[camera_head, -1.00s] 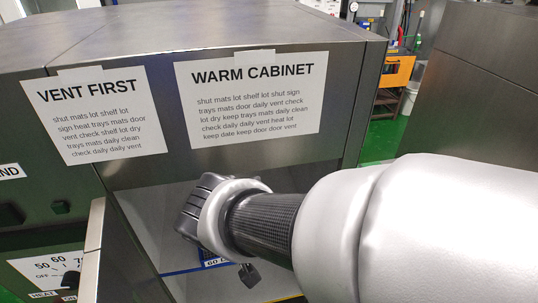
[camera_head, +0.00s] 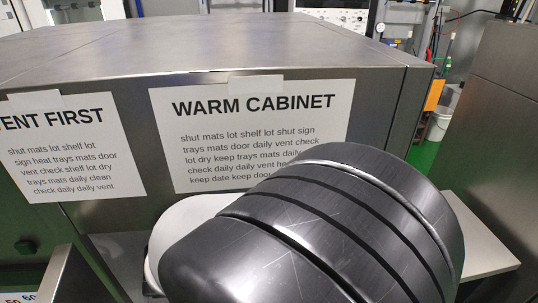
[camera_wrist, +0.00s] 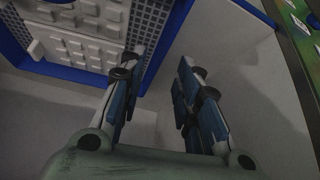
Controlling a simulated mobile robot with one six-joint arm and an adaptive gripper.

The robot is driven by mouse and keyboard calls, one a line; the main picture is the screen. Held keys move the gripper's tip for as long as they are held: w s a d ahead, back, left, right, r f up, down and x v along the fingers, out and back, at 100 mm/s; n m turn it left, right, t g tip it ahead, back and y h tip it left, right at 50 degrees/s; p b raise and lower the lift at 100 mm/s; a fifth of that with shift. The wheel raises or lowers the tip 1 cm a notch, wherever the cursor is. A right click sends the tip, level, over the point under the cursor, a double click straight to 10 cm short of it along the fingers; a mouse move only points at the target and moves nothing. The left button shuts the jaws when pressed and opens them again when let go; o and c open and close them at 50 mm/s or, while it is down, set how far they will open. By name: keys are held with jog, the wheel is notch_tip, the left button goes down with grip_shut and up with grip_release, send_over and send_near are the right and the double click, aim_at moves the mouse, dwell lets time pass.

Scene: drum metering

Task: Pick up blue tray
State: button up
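The blue tray (camera_wrist: 178,28) shows in the wrist view at upper left, cut off by the picture's top edge. It has a blue rim and holds pale panels with raised keys and dark grid patterns. In the head view my arm hides the tray and the gripper.
The metal warm cabinet (camera_head: 230,55) carries a "WARM CABINET" sign (camera_head: 250,125) and a "VENT FIRST" sign (camera_head: 65,150). A metal door edge (camera_head: 70,275) stands at lower left. A pale shelf-like panel (camera_head: 485,245) juts out at right. A green board (camera_wrist: 300,30) shows at the wrist view's right.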

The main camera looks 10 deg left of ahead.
jog(key=b+x, duration=0.1)
jog(key=x, duration=0.3)
jog(key=shift+w+a+f, duration=0.15)
jog(key=shift+w, duration=0.15)
jog(key=shift+c, duration=0.2)
grip_shut()
